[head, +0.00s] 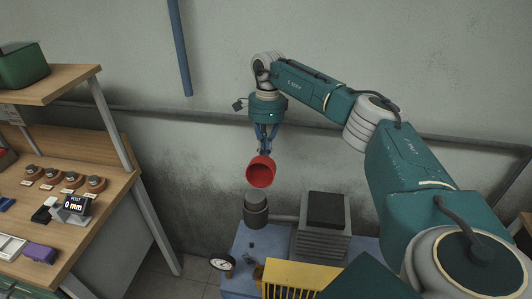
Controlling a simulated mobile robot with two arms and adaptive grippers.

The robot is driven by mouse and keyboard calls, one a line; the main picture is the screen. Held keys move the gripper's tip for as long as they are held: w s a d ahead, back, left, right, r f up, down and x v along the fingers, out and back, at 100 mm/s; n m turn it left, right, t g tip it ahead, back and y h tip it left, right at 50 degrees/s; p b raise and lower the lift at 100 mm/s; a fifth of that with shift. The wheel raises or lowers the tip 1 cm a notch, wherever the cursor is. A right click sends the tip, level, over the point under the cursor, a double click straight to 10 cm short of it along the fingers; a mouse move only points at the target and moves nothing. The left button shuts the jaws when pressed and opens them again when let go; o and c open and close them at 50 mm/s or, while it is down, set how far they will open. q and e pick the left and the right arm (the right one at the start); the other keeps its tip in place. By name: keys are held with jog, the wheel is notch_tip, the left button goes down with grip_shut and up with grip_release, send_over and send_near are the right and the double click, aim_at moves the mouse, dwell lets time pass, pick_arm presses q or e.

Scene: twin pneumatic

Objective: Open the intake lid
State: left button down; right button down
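A red round lid (261,172), shaped like a hollow cup, hangs tilted with its open side toward me. My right gripper (265,150) points down from above, and its fingertips come together at the lid's upper rim; it looks shut on the lid. A dark grey cylinder (256,210), which looks like the intake, stands upright just below the lid on the blue machine top. A small gap seems to separate lid and cylinder. My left gripper is not in view.
A grey ribbed block with a dark top (326,210) stands right of the cylinder. A yellow slatted guard (300,277) and a round gauge (221,262) are in front. A wooden workbench (95,215) with small parts stands left. A wall is behind.

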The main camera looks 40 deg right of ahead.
jog(key=shift+s+a+f, duration=0.1)
jog(key=shift+s+f, duration=0.15)
jog(key=shift+f, duration=0.45)
jog(key=shift+s+a+f, duration=0.1)
jog(key=shift+s+f, duration=0.1)
jog(key=shift+f, duration=0.5)
jog(key=c, duration=1.6)
grip_release()
jog(key=shift+w, duration=0.1)
jog(key=shift+c, duration=0.2)
notch_tip(320, 180, up, 11)
jog(key=w+d, duration=0.2)
jog(key=shift+r, duration=0.15)
jog(key=shift+w, duration=0.1)
